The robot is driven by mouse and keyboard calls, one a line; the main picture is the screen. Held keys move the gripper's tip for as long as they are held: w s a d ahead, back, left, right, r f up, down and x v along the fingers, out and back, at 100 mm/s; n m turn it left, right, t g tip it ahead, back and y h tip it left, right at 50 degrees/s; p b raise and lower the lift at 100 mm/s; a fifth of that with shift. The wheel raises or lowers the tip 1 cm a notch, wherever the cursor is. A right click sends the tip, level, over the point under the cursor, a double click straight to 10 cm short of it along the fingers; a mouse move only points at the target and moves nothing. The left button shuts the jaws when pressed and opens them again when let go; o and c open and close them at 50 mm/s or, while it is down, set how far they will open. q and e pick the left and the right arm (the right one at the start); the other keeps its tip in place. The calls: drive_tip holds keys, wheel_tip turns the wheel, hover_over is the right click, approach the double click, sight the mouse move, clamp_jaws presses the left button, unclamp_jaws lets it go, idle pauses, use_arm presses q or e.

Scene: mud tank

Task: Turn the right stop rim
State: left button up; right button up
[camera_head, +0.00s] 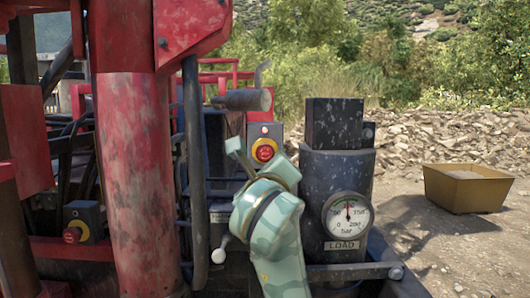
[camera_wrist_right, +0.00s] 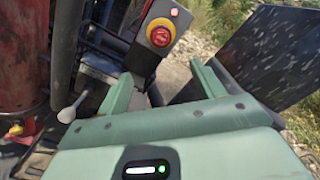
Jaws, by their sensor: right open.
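The right stop is a red button in a yellow rim (camera_head: 265,150) on a grey box behind the dark cylinder's left side. In the right wrist view the yellow rim (camera_wrist_right: 160,32) is ahead of the fingers, above the gap between them. My right gripper (camera_wrist_right: 163,82) is open and empty, its two green fingers apart and not touching the rim. In the head view the green right wrist (camera_head: 268,215) stands just below the stop, with one finger pointing up to its left. My left gripper is not in view.
A second red stop (camera_head: 74,232) sits low at the left. A thick red post (camera_head: 135,180) and dark pipes stand left of my arm. A dark cylinder with a load gauge (camera_head: 348,217) is close on the right. A yellow bin (camera_head: 466,188) stands on gravel.

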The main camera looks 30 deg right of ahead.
drive_tip(key=x, duration=0.2)
drive_tip(key=p, duration=0.2)
approach(266, 155)
drive_tip(key=x, duration=0.2)
drive_tip(key=p+x, duration=0.1)
drive_tip(key=x, duration=0.6)
drive_tip(key=shift+a+r, duration=0.1)
drive_tip(key=shift+r, duration=0.1)
drive_tip(key=shift+w+d+p, duration=0.2)
drive_tip(key=shift+w+p, duration=0.1)
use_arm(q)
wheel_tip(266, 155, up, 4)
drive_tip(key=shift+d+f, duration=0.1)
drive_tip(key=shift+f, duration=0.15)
use_arm(e)
drive_tip(key=shift+w+f, duration=0.1)
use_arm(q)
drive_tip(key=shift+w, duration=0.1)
use_arm(e)
drive_tip(key=shift+d, duration=0.1)
